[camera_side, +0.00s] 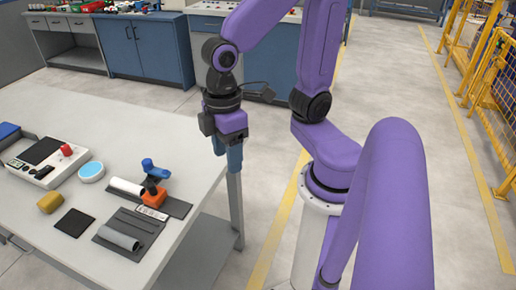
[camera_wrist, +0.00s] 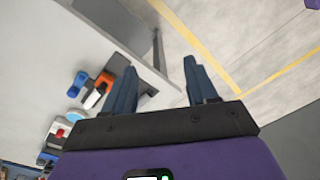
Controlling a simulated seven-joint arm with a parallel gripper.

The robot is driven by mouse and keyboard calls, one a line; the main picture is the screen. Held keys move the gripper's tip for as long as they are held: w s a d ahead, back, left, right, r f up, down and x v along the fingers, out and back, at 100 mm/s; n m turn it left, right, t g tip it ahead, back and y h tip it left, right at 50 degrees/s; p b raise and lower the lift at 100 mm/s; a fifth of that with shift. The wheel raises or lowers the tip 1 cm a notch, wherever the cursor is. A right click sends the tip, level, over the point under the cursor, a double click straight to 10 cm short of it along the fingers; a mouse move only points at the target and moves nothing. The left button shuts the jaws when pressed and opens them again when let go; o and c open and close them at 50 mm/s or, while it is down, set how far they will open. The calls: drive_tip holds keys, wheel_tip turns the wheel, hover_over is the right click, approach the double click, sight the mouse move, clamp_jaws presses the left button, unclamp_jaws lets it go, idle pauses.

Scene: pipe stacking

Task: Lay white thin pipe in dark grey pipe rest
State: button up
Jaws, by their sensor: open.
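A white thin pipe (camera_side: 127,187) lies on the table in the side view, beside a blue and orange fixture (camera_side: 154,196). In the wrist view the white pipe (camera_wrist: 92,99) is small, close to the orange part. A dark grey plate with raised ridges (camera_side: 128,226), which looks like the pipe rest, lies nearer the table's front edge. A grey pipe (camera_side: 118,239) lies on its near part. My gripper (camera_side: 235,158) is open and empty, high beside the table's right edge. Its two blue fingers stand wide apart in the wrist view (camera_wrist: 160,75).
A dark mat (camera_side: 178,207) lies right of the fixture. A round light-blue-topped object (camera_side: 91,172), a yellow block (camera_side: 50,203), a black square (camera_side: 74,222) and a control box (camera_side: 47,161) stand to the left. The table's right part (camera_side: 190,140) is clear.

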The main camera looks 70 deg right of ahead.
drive_tip(key=s+d+n, duration=0.2)
drive_tip(key=s+d, duration=0.1)
drive_tip(key=s, duration=0.2)
drive_tip(key=shift+s+d+f, duration=0.2)
drive_tip(key=shift+d+f, duration=0.1)
drive_tip(key=shift+f, duration=0.05)
